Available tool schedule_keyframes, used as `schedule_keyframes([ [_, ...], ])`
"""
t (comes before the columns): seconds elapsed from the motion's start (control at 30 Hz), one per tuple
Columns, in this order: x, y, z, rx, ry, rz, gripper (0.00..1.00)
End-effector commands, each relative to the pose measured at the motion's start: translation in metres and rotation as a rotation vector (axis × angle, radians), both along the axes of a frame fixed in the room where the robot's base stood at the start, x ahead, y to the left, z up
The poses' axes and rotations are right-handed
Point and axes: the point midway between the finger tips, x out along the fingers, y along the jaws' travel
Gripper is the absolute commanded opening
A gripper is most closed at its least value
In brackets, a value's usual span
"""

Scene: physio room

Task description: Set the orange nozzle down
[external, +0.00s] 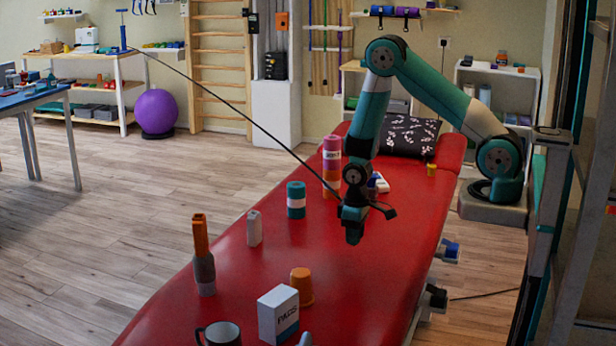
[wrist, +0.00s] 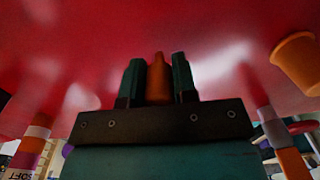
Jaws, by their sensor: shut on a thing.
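The orange nozzle (wrist: 158,80) stands between the two dark green fingers of my gripper (wrist: 158,82) in the wrist view, with its narrow tip showing. My gripper (external: 354,236) points down over the middle of the red treatment table (external: 365,285) in the external view. The nozzle cannot be made out there, and I cannot tell how far it is above the table. A grey bottle with an orange upper part (external: 203,260) stands upright at the table's left edge.
An orange cup (external: 301,286), a white box (external: 279,316) and a dark mug (external: 220,334) stand at the near end. A white bottle (external: 254,228), teal roll (external: 296,200) and coloured stack (external: 332,162) line the left side.

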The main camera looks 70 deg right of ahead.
Motion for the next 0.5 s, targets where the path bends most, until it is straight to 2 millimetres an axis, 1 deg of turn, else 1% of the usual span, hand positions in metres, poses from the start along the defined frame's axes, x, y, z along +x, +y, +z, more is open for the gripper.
schedule_keyframes([
  [0.07, 0.004, -0.006, 0.003, -0.002, -0.003, 0.028, 0.01],
  [0.17, 0.014, -0.023, 0.009, -0.005, -0.008, 0.116, 0.01],
  [0.27, 0.025, -0.049, 0.02, -0.011, -0.01, 0.257, 0.01],
  [0.4, 0.04, -0.095, 0.04, -0.016, -0.011, 0.497, 0.01],
  [0.47, 0.044, -0.115, 0.05, -0.018, -0.011, 0.603, 0.01],
  [0.5, 0.046, -0.129, 0.057, -0.019, -0.01, 0.672, 0.01],
])
